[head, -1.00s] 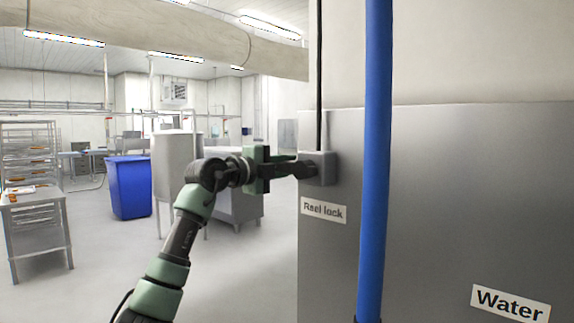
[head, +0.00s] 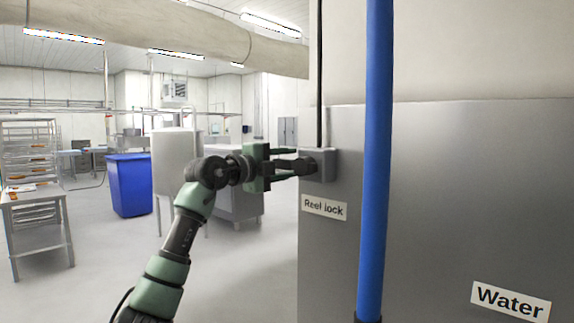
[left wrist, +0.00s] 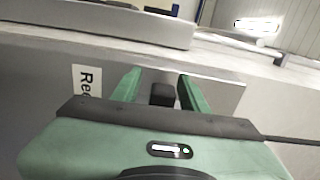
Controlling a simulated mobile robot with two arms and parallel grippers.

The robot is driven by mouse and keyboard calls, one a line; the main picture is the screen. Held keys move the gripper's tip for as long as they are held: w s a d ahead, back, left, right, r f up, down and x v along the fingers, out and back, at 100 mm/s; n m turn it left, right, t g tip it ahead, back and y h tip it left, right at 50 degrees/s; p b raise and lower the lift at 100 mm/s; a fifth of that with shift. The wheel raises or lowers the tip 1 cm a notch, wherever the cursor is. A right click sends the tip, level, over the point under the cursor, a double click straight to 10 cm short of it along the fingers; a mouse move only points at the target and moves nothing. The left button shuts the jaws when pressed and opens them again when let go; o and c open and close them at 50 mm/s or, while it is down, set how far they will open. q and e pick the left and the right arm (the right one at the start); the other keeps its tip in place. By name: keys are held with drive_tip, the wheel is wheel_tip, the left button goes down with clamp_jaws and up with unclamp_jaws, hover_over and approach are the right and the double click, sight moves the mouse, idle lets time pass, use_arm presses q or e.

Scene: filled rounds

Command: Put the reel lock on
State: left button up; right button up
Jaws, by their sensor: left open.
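The reel lock is a grey box (head: 326,168) on the steel panel, with a dark knob (head: 307,165) on its face. A white "Reel lock" label (head: 324,207) is below it. My left gripper (head: 295,164) is open, its green fingers above and below the knob in the head view. In the left wrist view the dark knob (left wrist: 162,95) shows between the two open fingers (left wrist: 160,88), with gaps on both sides. The knob's exact setting is hard to tell. My right gripper is out of view.
A blue vertical pipe (head: 375,150) stands just right of the lock. A thin dark line (head: 319,70) runs up from the box. A "Water" label (head: 510,301) is at lower right. A blue bin (head: 130,185) and steel tables stand farther back on open floor.

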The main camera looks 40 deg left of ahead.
use_arm(q)
drive_tip(key=shift+s+f, duration=0.1)
drive_tip(key=shift+s, duration=0.3)
drive_tip(key=s+b, duration=0.3)
drive_tip(key=s, duration=0.3)
drive_tip(key=shift+s+a, duration=0.3)
drive_tip(key=shift+s, duration=0.1)
